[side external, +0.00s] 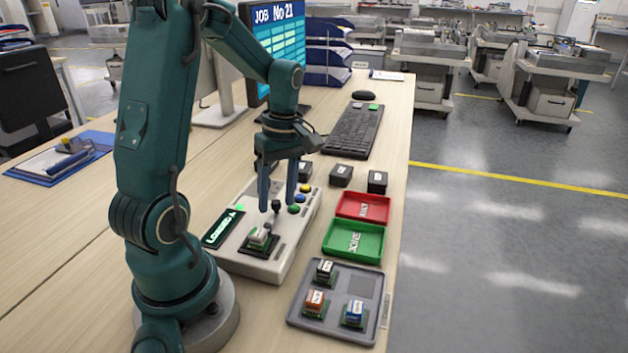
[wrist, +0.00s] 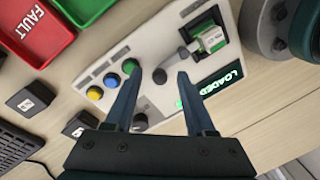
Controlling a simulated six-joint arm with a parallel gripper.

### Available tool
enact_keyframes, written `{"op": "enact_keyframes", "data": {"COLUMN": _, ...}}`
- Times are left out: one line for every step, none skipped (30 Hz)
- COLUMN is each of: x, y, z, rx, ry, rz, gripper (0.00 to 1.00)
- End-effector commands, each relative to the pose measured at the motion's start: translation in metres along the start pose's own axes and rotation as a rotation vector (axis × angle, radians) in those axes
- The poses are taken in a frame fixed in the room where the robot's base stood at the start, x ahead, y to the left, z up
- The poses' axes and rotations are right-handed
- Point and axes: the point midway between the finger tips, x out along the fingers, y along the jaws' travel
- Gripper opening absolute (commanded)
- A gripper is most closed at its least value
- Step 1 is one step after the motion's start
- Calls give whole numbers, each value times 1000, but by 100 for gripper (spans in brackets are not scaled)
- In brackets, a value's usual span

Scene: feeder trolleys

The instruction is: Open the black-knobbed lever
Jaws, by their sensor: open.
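The black-knobbed lever (side external: 276,206) stands on a beige test box (side external: 302,232), beside a socket holding a small grey-and-green module (side external: 259,238). My gripper (side external: 278,207) is above the box, pointing down with its jaws open and empty. In the side view the knob appears between the two fingertips; I cannot tell its exact depth. In the wrist view the lever (wrist: 187,51) lies just beyond the fingertips (wrist: 171,76), nearer the right finger. A lit display (side external: 223,228) reads LOADED.
Green, yellow and blue buttons (wrist: 130,66) sit close to the left finger in the wrist view. A red tray (side external: 362,207), a green tray (side external: 353,242) and a grey tray (side external: 364,339) with several modules lie right of the box. Small black boxes (side external: 340,175) stand behind.

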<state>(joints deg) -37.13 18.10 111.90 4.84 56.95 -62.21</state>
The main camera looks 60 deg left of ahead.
Motion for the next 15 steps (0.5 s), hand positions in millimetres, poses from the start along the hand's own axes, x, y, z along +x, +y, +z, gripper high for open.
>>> {"op": "enact_keyframes", "data": {"x": 0, "y": 0, "z": 0, "rx": 0, "ry": 0, "rz": 0, "gripper": 55}}
{"op": "enact_keyframes", "data": {"x": 0, "y": 0, "z": 0, "rx": 0, "ry": 0, "rz": 0, "gripper": 55}}
{"op": "enact_keyframes", "data": {"x": 0, "y": 0, "z": 0, "rx": 0, "ry": 0, "rz": 0, "gripper": 48}}
{"op": "enact_keyframes", "data": {"x": 0, "y": 0, "z": 0, "rx": 0, "ry": 0, "rz": 0, "gripper": 36}}
{"op": "enact_keyframes", "data": {"x": 0, "y": 0, "z": 0, "rx": 0, "ry": 0, "rz": 0, "gripper": 25}}
{"op": "enact_keyframes", "data": {"x": 0, "y": 0, "z": 0, "rx": 0, "ry": 0, "rz": 0, "gripper": 9}}
{"op": "enact_keyframes", "data": {"x": 0, "y": 0, "z": 0, "rx": 0, "ry": 0, "rz": 0, "gripper": 0}}
{"op": "enact_keyframes", "data": {"x": 0, "y": 0, "z": 0, "rx": 0, "ry": 0, "rz": 0, "gripper": 0}}
{"op": "enact_keyframes", "data": {"x": 0, "y": 0, "z": 0, "rx": 0, "ry": 0, "rz": 0, "gripper": 0}}
{"op": "enact_keyframes", "data": {"x": 0, "y": 0, "z": 0, "rx": 0, "ry": 0, "rz": 0, "gripper": 0}}
{"op": "enact_keyframes", "data": {"x": 0, "y": 0, "z": 0, "rx": 1, "ry": 0, "rz": 0, "gripper": 0}}
{"op": "enact_keyframes", "data": {"x": 0, "y": 0, "z": 0, "rx": 2, "ry": 0, "rz": 0, "gripper": 0}}
{"op": "enact_keyframes", "data": {"x": 0, "y": 0, "z": 0, "rx": 3, "ry": 0, "rz": 0, "gripper": 0}}
{"op": "enact_keyframes", "data": {"x": 0, "y": 0, "z": 0, "rx": 5, "ry": 1, "rz": 0, "gripper": 0}}
{"op": "enact_keyframes", "data": {"x": -1, "y": 0, "z": 0, "rx": 10, "ry": 1, "rz": 0, "gripper": 0}}
